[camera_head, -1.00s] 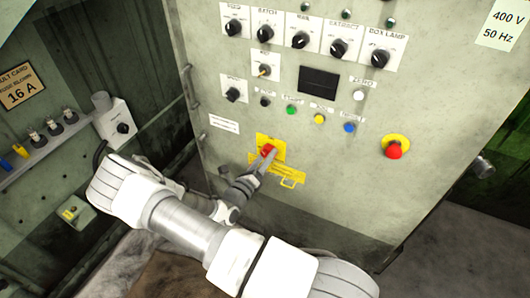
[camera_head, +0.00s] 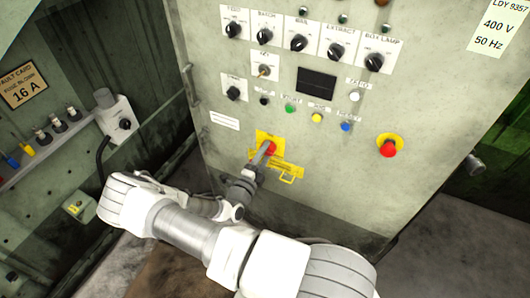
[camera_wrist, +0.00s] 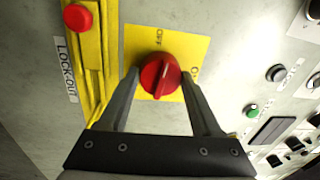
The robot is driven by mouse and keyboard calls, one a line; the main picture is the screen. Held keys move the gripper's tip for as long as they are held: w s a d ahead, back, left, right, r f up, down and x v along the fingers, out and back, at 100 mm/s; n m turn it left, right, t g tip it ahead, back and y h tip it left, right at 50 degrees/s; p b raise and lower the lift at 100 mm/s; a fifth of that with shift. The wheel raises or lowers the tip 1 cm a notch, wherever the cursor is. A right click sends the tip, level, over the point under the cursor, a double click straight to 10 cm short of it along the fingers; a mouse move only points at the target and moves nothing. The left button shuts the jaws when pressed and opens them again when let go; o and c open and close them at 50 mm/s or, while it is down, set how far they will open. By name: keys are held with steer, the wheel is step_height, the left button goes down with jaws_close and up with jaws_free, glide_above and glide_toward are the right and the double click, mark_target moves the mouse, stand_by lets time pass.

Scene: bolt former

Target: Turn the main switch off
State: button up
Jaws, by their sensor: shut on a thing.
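The main switch is a red rotary knob (camera_wrist: 160,76) on a yellow square plate (camera_wrist: 196,50) in the wrist view. Its raised grip runs roughly up and down there, tilted slightly. "OFF" is printed above the knob, and another label at its right is partly covered. My gripper (camera_wrist: 160,84) is shut on the knob, with one finger on each side. In the head view the knob (camera_head: 271,147) shows beside my gripper (camera_head: 264,154) on the cabinet front, and the fingers cover part of it.
A yellow lockout bar (camera_head: 284,171) sits just below the switch; in the wrist view it (camera_wrist: 92,60) lies left, with a red knob (camera_wrist: 78,17). A red emergency button (camera_head: 388,148) is at right. Rows of dials and coloured buttons (camera_head: 289,108) are above.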

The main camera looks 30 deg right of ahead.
steer(key=shift+n, duration=0.7)
steer(key=o, duration=1.4)
steer(key=shift+c, duration=0.2)
steer(key=p+v, duration=0.1)
steer(key=v, duration=1.6)
steer(key=shift+s+a, duration=0.15)
steer(key=shift+a, duration=0.05)
